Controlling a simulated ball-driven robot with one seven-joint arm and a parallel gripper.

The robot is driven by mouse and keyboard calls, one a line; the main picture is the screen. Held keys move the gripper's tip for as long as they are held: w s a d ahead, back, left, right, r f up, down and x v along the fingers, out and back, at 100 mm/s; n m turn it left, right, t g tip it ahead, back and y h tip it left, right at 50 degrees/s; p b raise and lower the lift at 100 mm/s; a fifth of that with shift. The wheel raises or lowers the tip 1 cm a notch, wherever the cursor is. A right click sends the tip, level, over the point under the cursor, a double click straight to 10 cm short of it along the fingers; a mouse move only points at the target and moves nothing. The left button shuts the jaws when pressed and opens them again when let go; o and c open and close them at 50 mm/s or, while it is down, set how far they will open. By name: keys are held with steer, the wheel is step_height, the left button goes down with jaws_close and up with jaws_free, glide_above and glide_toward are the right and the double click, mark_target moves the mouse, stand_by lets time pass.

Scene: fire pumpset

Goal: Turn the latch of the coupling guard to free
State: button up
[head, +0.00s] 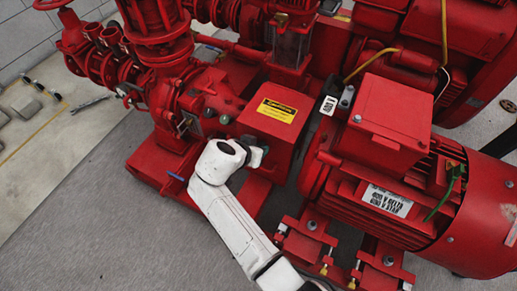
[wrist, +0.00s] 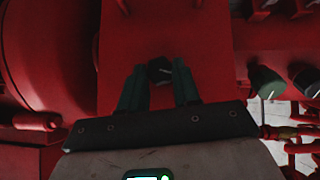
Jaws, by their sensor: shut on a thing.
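The coupling guard (head: 283,128) is a red box with a yellow caution label, between the pump and the motor in the head view. It fills the upper middle of the wrist view (wrist: 180,30). The latch (wrist: 159,70) is a small dark knob with a pale line on its face, on the guard. My gripper (wrist: 159,88) has its two dark green fingers shut on the latch, one on each side. In the head view my gripper (head: 259,156) is at the guard's front face, and the latch is hidden there.
Two similar round knobs, one grey-green (wrist: 266,82) and one dark (wrist: 307,80), are right of my gripper in the wrist view. The red motor (head: 385,195) stands right of the guard. Red pump pipework (head: 160,50) stands left. Open grey floor (head: 90,220) lies at lower left.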

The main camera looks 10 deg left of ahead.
steer(key=shift+a+f+n+g+h+b, duration=0.15)
steer(key=shift+n+h+b, duration=0.15)
steer(key=shift+h+b, duration=0.25)
steer(key=shift+a+f+n+g+h+b, duration=0.15)
steer(key=shift+n+h+b, duration=0.15)
steer(key=shift+h, duration=0.35)
steer(key=shift+d+r, duration=0.1)
steer(key=o, duration=1.1)
steer(key=shift+w, duration=0.1)
steer(key=shift+c, duration=0.2)
steer(key=shift+r, duration=0.1)
steer(key=p+v, duration=0.3)
steer(key=v, duration=0.7)
steer(key=shift+s+a+r+p, duration=0.15)
steer(key=shift+s+a+p, duration=0.15)
steer(key=shift+p, duration=0.1)
